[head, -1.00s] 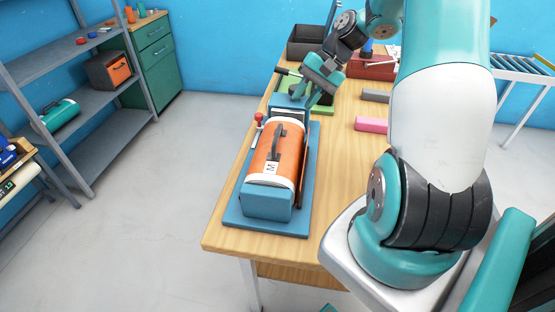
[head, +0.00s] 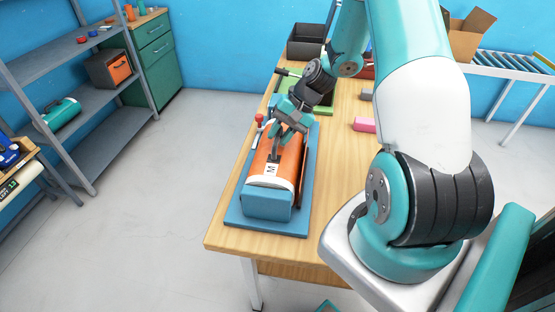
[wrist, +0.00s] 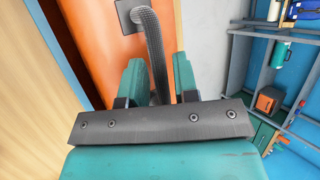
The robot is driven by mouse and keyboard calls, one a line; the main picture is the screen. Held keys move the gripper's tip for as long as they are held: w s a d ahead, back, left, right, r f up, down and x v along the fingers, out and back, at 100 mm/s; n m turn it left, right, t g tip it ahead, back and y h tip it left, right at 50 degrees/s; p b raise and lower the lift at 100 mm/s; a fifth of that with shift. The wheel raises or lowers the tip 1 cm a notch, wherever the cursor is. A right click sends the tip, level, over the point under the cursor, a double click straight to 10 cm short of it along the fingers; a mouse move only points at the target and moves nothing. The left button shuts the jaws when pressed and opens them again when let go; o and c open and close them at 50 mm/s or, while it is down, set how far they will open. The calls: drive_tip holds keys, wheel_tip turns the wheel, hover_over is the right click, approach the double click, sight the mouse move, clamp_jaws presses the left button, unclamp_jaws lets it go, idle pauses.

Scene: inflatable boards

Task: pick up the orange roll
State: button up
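The orange roll (head: 264,167) has a white end band with an M label and a dark carry handle along its top. It lies in a blue cradle (head: 267,204) on the wooden table. My gripper (head: 277,137) is over the far part of the roll, at the handle. In the wrist view my gripper's two teal fingers (wrist: 158,80) stand apart, with the dark handle (wrist: 155,45) passing between them. I see gaps beside the handle, and the roll's orange surface (wrist: 90,30) lies behind it. The far end of the roll is hidden by my gripper.
A red-knobbed lever (head: 259,119) stands left of the cradle. A pink block (head: 364,125) and a grey block (head: 367,94) lie to the right on the table (head: 225,228). A dark bin (head: 305,42) stands at the back. Grey shelves (head: 85,95) are at left, across open floor.

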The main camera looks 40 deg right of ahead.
clamp_jaws()
drive_tip(key=shift+d, duration=0.1)
idle(1.2)
